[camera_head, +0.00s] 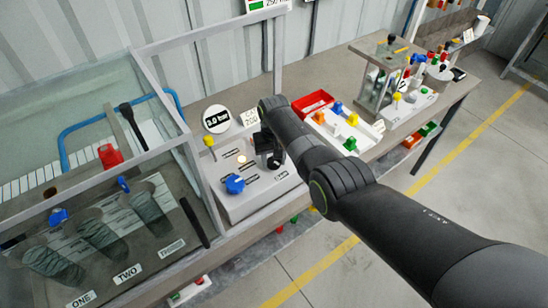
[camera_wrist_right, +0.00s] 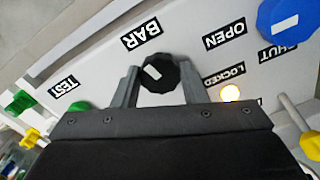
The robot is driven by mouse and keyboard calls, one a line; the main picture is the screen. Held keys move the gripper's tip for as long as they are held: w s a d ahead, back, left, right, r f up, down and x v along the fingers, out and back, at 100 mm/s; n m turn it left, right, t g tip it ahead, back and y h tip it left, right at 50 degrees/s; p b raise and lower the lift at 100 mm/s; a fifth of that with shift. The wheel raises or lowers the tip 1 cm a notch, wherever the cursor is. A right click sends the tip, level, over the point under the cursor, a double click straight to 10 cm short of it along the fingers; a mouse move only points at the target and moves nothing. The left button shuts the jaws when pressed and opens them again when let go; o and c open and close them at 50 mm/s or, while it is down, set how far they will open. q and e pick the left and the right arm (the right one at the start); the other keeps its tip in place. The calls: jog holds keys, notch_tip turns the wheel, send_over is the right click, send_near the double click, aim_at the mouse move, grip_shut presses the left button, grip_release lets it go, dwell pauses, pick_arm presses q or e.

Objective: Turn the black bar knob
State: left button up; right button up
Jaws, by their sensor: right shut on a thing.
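The black bar knob (camera_wrist_right: 158,72) is a dark faceted knob with a white mark, next to the label BAR in the wrist view. My right gripper (camera_wrist_right: 158,84) is shut on it, one finger on each side. In the head view my right gripper (camera_head: 268,150) is over the grey panel (camera_head: 243,208), and my wrist and fingers hide most of the knob. My left gripper is not in view.
A blue knob (camera_head: 235,184) marked OPEN and SHUT, a glowing lamp (camera_head: 242,160) and a yellow lever (camera_head: 209,141) are close by on the panel. A clear-walled tank (camera_head: 75,90) stands left. A red tray (camera_head: 313,102) lies behind my arm.

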aim_at(274, 162)
jog(key=shift+m, duration=0.8)
jog(key=o, duration=1)
jog(key=shift+r, duration=0.15)
jog(key=shift+r, duration=0.3)
notch_tip(274, 162, up, 5)
jog(key=shift+p, duration=0.5)
notch_tip(274, 162, up, 12)
jog(key=b, duration=0.2)
jog(key=shift+f+b, duration=0.25)
jog(key=shift+b, duration=0.05)
